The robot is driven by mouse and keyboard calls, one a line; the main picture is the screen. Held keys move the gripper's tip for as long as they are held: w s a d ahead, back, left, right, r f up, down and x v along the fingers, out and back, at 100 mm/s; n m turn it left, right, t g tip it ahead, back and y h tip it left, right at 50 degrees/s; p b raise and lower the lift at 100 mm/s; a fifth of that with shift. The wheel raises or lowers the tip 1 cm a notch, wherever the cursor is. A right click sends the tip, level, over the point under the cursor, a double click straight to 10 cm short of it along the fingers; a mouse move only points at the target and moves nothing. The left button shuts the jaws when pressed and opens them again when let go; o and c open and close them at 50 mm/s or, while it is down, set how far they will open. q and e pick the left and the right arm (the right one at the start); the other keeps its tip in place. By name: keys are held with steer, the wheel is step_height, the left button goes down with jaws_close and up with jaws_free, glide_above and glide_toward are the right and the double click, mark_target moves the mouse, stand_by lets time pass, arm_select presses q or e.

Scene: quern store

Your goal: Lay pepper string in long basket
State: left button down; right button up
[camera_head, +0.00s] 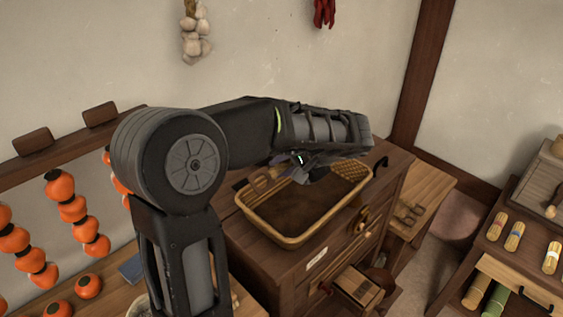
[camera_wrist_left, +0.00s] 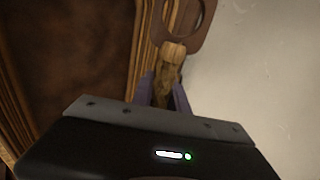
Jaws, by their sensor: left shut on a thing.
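The long basket (camera_head: 290,241), tan-rimmed with a dark brown inside, stands on a wooden cabinet; its rim also shows in the left wrist view (camera_wrist_left: 140,40). A red pepper string (camera_head: 325,12) hangs on the back wall, cut off by the top edge. My left gripper (camera_head: 308,170) is above the far side of the basket. In the left wrist view its fingers (camera_wrist_left: 164,92) are shut on a tan-brown, twisted-looking piece (camera_wrist_left: 171,62), beside the basket rim. I cannot tell what this piece belongs to. My right gripper is not in view.
A garlic string (camera_head: 195,35) hangs on the wall. Orange fruit strings (camera_head: 72,208) hang at left. The cabinet (camera_head: 335,258) has an open drawer (camera_head: 358,286) in front. A shelf with bundles (camera_head: 514,237) stands at right. A brown piece with a hole (camera_wrist_left: 184,22) is beyond my fingers.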

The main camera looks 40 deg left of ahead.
mark_target(275, 183)
arm_select(q)
step_height(275, 183, down, 3)
steer(key=shift+f+b, duration=0.2)
steer(key=shift+b, duration=1)
steer(key=shift+s+d+f+b, duration=0.2)
steer(key=shift+f+b, duration=0.35)
steer(key=shift+f, duration=0.05)
steer(key=shift+w+a+f, duration=0.2)
steer(key=shift+w+f, duration=0.1)
steer(key=shift+f, duration=0.05)
steer(key=shift+s+r, duration=0.15)
steer(key=c, duration=1.1)
jaws_free()
steer(key=shift+o, duration=0.2)
steer(key=shift+r, duration=0.1)
